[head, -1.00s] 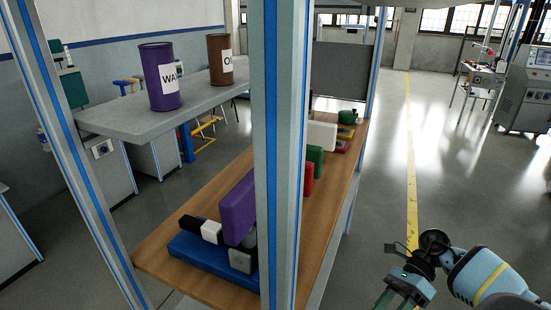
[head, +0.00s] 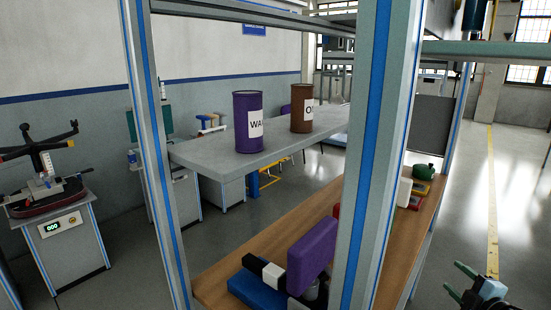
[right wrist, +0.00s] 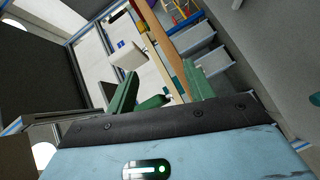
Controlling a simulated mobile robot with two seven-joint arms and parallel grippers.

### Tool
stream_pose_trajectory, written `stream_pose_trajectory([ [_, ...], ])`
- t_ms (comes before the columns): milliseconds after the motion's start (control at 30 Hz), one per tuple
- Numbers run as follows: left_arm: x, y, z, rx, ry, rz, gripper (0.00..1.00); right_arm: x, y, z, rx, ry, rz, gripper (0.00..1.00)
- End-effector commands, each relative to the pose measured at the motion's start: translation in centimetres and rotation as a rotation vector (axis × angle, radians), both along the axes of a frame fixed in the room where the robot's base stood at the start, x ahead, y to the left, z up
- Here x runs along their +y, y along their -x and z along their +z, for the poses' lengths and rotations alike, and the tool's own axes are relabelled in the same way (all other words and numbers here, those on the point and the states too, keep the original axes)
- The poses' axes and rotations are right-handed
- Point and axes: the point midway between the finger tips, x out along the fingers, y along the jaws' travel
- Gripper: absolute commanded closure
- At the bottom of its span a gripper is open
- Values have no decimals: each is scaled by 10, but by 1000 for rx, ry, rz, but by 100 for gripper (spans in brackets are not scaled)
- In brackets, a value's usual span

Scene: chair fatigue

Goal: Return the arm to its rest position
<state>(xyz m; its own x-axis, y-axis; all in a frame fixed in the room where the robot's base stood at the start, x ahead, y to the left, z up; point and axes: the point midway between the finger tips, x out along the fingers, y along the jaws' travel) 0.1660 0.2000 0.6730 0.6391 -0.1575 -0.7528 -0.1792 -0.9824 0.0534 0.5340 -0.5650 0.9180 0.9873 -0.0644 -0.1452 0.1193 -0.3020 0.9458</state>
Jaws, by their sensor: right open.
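My right gripper (head: 455,279) shows at the lower right of the head view, to the right of the workbench frame, over the floor. Its green fingers are spread apart. In the right wrist view the same gripper (right wrist: 160,82) has a gap between its fingers and nothing held there. Most of my right arm is cut off by the head view's lower edge. My left arm and gripper are not in view.
A frame post (head: 381,150) stands close in front. The wooden bench (head: 320,250) carries a purple block (head: 311,256), a blue block (head: 255,290) and other parts. Purple (head: 248,122) and brown (head: 302,108) bins stand on a grey table (head: 225,152). Floor (head: 510,190) at right is clear.

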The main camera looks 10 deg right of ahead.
Motion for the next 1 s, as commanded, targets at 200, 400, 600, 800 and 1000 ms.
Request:
stream_pose_trajectory([
  [200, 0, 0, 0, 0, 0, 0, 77, -42, 15, -30, 114, -266, -290, 47],
  [400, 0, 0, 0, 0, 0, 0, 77, -11, 43, -87, 214, -390, -339, 47],
  [600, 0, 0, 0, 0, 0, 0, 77, 54, 88, -153, 319, -491, -304, 47],
  [800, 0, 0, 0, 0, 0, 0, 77, 142, 159, -217, 446, -639, -282, 47],
  [1000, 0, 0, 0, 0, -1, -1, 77, 234, 243, -253, 562, -818, -291, 47],
])
